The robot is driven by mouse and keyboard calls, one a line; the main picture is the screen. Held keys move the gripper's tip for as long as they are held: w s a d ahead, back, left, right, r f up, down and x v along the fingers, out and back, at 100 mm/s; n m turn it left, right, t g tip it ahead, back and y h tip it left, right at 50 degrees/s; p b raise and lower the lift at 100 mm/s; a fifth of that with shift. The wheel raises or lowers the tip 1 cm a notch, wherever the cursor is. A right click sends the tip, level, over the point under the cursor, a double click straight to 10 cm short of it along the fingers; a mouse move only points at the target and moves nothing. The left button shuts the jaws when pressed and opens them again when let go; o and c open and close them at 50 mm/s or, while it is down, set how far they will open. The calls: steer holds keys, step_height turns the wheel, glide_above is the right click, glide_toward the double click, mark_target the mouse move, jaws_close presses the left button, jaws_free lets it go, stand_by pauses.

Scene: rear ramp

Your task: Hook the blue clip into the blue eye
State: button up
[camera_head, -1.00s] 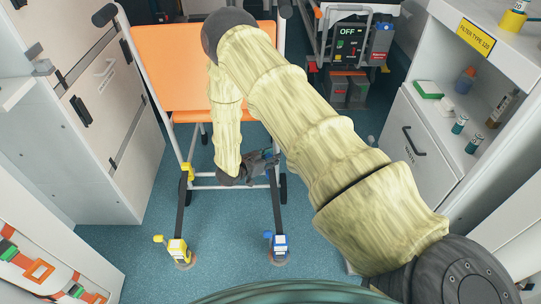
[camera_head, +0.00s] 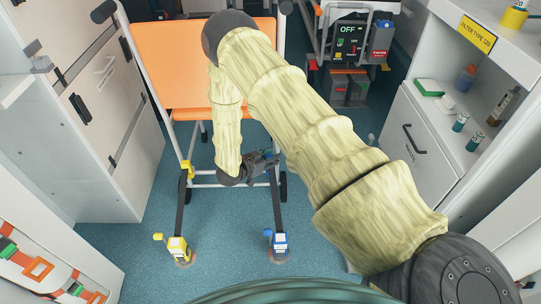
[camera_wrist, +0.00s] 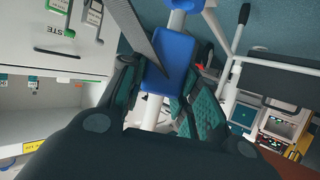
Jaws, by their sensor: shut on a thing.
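My gripper (camera_head: 268,162) is at the right front leg of the orange chair (camera_head: 180,95). In the wrist view its fingers (camera_wrist: 160,90) are closed around the blue clip (camera_wrist: 171,62). A grey strap (camera_wrist: 137,32) runs from the clip; in the head view this dark strap (camera_head: 276,205) goes down to the blue floor ratchet (camera_head: 278,243). The clip lies in front of the white chair tube. A blue part (camera_wrist: 186,4) on that tube, likely the blue eye, shows at the top edge of the wrist view. I cannot tell whether clip and eye touch.
On the left, a yellow clip (camera_head: 188,168) sits at the chair's other leg, with a strap down to a yellow ratchet (camera_head: 177,248). Cabinets stand on both sides. Blue floor (camera_head: 330,245) is clear around the ratchets.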

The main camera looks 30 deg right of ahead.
steer(key=shift+f+b, duration=0.4)
steer(key=shift+f, duration=0.8)
steer(key=o, duration=1.2)
steer(key=v, duration=1.2)
steer(key=shift+r, duration=0.1)
